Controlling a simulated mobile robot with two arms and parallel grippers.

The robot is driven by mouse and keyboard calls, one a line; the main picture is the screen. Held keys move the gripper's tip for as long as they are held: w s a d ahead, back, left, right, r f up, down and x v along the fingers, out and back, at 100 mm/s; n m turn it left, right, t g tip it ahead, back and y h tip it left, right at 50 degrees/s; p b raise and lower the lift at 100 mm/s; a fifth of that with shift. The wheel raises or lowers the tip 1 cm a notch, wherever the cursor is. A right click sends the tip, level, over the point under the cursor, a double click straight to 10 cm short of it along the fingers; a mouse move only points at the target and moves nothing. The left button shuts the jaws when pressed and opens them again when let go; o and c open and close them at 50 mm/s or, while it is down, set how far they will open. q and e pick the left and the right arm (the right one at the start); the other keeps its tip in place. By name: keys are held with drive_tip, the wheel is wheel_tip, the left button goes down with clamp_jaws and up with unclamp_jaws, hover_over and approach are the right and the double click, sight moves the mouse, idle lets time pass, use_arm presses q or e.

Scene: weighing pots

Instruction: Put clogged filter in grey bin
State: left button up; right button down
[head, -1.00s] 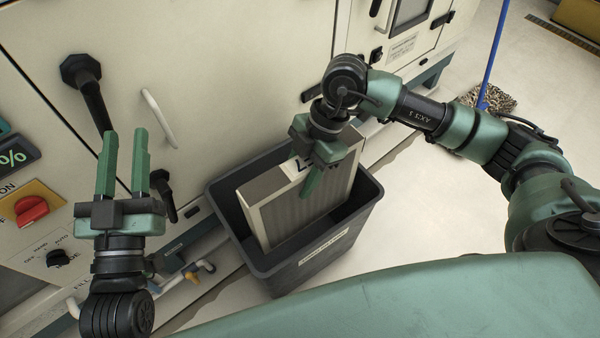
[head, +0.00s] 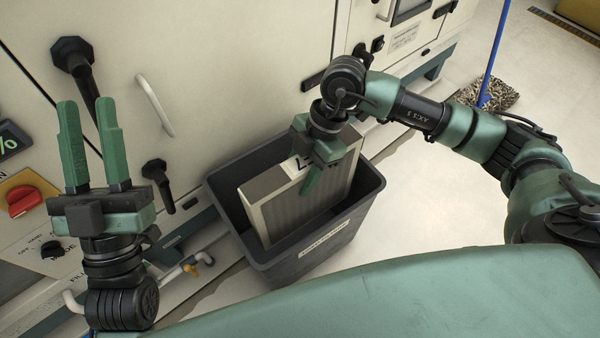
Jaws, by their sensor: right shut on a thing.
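The filter (head: 285,209) is a box-shaped panel with a pale frame and a grey pleated face. It stands tilted, with its lower part inside the grey bin (head: 318,259) and its top above the rim. My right gripper (head: 312,180) is shut on the filter's top edge. The filter's bottom is hidden by the bin's front wall, so I cannot tell whether it touches the floor of the bin. My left gripper (head: 90,145) is open and empty, fingers pointing up, in front of the cabinet at the left.
A cream cabinet (head: 230,70) with black knobs and a white handle (head: 155,105) stands behind the bin. A red switch (head: 25,200) is at the left. A pipe with a valve (head: 190,267) runs low beside the bin. A mop (head: 487,95) stands at back right. Floor right of the bin is clear.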

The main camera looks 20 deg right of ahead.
sight(308, 158)
drive_tip(key=c, duration=0.7)
unclamp_jaws()
use_arm(q)
drive_tip(key=shift+y, duration=0.3)
use_arm(e)
drive_tip(key=p+v, duration=0.1)
drive_tip(key=v, duration=0.3)
drive_tip(key=shift+r+p, duration=0.2)
drive_tip(key=shift+p, duration=0.15)
drive_tip(key=p+v, duration=0.1)
drive_tip(key=v, duration=0.2)
drive_tip(key=shift+d, duration=0.1)
use_arm(q)
drive_tip(key=w+f+g+y, duration=0.2)
drive_tip(key=w+f+g, duration=0.3)
drive_tip(key=f, duration=0.5)
drive_tip(key=shift+f+g, duration=0.35)
drive_tip(key=shift+g, duration=0.65)
use_arm(e)
drive_tip(key=shift+r, duration=0.2)
use_arm(q)
drive_tip(key=shift+s+a, duration=0.1)
drive_tip(key=shift+s, duration=0.05)
